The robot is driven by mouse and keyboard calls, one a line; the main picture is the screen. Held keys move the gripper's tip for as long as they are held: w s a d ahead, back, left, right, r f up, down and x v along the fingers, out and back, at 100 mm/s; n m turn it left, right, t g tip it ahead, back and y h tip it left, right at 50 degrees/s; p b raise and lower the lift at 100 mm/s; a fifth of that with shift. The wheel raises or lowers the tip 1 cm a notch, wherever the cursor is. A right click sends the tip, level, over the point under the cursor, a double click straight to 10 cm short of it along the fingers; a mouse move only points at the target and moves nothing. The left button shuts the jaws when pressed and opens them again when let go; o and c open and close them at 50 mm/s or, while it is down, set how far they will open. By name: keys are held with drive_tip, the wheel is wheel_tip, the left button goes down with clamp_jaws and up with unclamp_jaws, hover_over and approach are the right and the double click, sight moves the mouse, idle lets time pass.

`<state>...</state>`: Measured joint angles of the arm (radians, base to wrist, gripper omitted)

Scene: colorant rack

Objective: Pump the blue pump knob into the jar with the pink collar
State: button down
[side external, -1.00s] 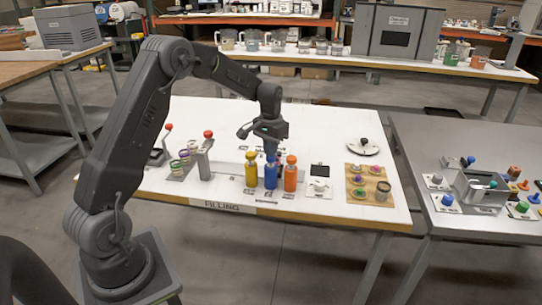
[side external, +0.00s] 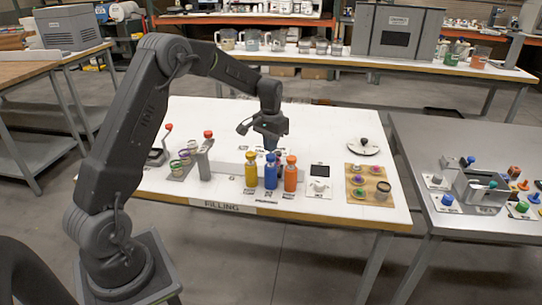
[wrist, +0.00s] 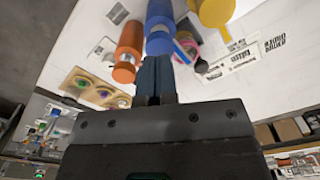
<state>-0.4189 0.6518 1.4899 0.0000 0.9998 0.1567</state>
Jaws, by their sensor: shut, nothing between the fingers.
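The blue pump (side external: 271,177) stands upright between the yellow pump (side external: 251,173) and the orange pump (side external: 290,175). Its knob (side external: 271,157) shows at the top. My gripper (side external: 270,150) is shut and empty, pointing down just above the blue knob; I cannot tell if it touches. In the wrist view my fingertips (wrist: 155,62) lie close to the end of the blue pump (wrist: 159,22). A pinkish round thing (wrist: 184,46) shows beside the blue pump there, partly hidden; I cannot tell whether it is the jar with the pink collar.
A wooden board (side external: 367,171) with several small coloured pieces lies to the right, past a scale (side external: 320,182). A rack with jars (side external: 182,163) and a red-knobbed lever (side external: 206,153) stand to the left. A round plate (side external: 364,148) lies behind the board.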

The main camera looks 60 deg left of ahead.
drive_tip(key=shift+r, duration=1.95)
drive_tip(key=shift+d+r, duration=0.1)
drive_tip(key=shift+r, duration=0.15)
drive_tip(key=s+d+r+m+t, duration=0.1)
drive_tip(key=s+d+r+t, duration=0.2)
drive_tip(key=s+d+r, duration=0.85)
drive_tip(key=s+d+m+t, duration=0.1)
drive_tip(key=s+d, duration=0.3)
drive_tip(key=s, duration=0.4)
drive_tip(key=s+d+m+t, duration=0.1)
drive_tip(key=s+d, duration=0.4)
drive_tip(key=s, duration=0.3)
drive_tip(key=shift+f+t, duration=0.15)
drive_tip(key=shift+t, duration=0.15)
